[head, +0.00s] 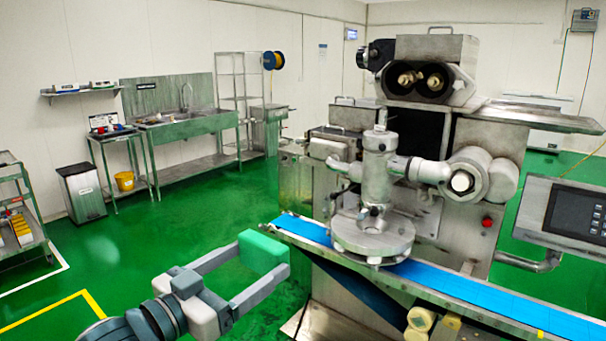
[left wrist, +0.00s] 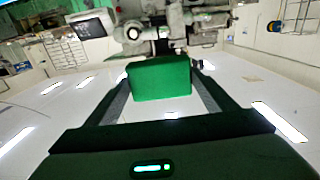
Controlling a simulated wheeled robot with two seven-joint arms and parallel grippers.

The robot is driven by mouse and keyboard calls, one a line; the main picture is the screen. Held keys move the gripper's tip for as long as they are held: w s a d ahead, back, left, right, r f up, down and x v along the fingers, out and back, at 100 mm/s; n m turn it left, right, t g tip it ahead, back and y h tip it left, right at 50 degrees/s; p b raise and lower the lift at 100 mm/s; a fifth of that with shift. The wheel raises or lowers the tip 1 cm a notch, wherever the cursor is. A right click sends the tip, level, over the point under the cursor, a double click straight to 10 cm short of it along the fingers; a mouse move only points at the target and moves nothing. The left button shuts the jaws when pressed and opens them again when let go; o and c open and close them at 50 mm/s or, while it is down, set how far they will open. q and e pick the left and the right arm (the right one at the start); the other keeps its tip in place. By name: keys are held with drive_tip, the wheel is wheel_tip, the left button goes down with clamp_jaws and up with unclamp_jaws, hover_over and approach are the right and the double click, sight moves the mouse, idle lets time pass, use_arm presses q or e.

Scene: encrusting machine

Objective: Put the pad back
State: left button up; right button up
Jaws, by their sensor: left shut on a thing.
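A green pad (head: 262,250) is a small block held between the two fingers of my left gripper (head: 264,264) in the head view. The pad also shows in the left wrist view (left wrist: 160,79), between the fingertips. My right gripper is not in view.
The encrusting machine (head: 374,235) stands at the centre right with its blue belt (head: 455,291) running toward the lower right. A control panel (head: 575,212) juts in at the right. A sink bench (head: 190,120), a bin (head: 82,192) and a cart (head: 22,238) stand at the left. Open floor lies between.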

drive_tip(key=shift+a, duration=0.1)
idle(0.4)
use_arm(q)
drive_tip(key=shift+s+a+f, duration=0.1)
drive_tip(key=shift+s+f, duration=0.1)
drive_tip(key=shift+f, duration=0.05)
drive_tip(key=s+a+f+m+g+h, duration=0.1)
drive_tip(key=s+f+m+g+h, duration=0.3)
drive_tip(key=s, duration=0.5)
drive_tip(key=shift+a+m+g+h, duration=0.3)
drive_tip(key=shift+g+h, duration=0.1)
drive_tip(key=shift+g, duration=0.3)
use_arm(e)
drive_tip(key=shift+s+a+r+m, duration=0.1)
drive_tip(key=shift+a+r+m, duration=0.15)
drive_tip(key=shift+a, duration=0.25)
use_arm(q)
drive_tip(key=shift+s, duration=0.1)
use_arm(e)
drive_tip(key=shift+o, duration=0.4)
